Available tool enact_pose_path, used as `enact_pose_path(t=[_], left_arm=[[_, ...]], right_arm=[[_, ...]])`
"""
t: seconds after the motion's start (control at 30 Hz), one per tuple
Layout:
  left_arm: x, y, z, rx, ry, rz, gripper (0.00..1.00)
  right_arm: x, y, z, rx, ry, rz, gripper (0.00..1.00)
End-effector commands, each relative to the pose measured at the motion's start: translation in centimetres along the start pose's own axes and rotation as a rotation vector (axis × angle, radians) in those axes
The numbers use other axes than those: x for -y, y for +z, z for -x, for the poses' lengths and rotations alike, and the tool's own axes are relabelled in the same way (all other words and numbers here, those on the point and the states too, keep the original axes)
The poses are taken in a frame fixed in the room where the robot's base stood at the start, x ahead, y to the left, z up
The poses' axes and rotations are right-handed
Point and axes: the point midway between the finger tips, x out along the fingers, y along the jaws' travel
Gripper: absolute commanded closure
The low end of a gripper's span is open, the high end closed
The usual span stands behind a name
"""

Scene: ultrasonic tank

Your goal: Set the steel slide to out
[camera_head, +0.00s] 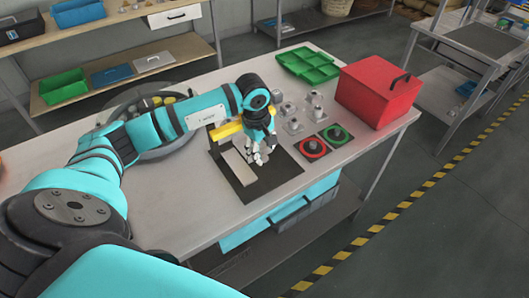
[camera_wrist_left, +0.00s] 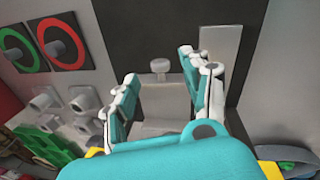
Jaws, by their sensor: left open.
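The steel slide looks to be the grey metal block with a small round knob (camera_wrist_left: 160,66), on a black base plate (camera_head: 286,167). In the left wrist view the block shows between my fingers, with the knob near their tips. I cannot tell whether the fingers touch it. In the head view my left gripper (camera_head: 259,156) points down over the base plate, open, and hides most of the block. A pale flat strip (camera_head: 238,167) lies beside it on the plate; it also shows in the left wrist view (camera_wrist_left: 219,62). My right gripper is not in view.
A red ring dial (camera_head: 312,148) and a green ring dial (camera_head: 337,134) lie right of the plate. Metal fittings (camera_head: 293,125), a green tray (camera_head: 307,65) and a red box (camera_head: 379,90) stand behind. A round basin (camera_head: 150,110) is at left. The bench front is clear.

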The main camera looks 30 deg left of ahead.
Motion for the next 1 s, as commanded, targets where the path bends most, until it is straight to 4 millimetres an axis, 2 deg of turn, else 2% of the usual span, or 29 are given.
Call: enact_pose_path(t=[0.1, 0.23, 0.6, 1.0], left_arm=[[0.0, 0.1, -1.8, 0.001, -0.003, 0.0, 0.52], [0.0, 0.0, -3.1, 0.001, -0.001, 0.0, 0.52], [0.0, 0.0, -3.8, -0.001, 0.001, -0.001, 0.52], [0.0, 0.0, -3.8, -0.001, 0.0, 0.0, 1.0]], right_arm=[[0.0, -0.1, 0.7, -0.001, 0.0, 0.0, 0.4], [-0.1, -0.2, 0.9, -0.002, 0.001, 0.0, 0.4], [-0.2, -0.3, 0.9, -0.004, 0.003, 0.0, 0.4], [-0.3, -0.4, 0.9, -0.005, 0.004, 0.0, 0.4]])
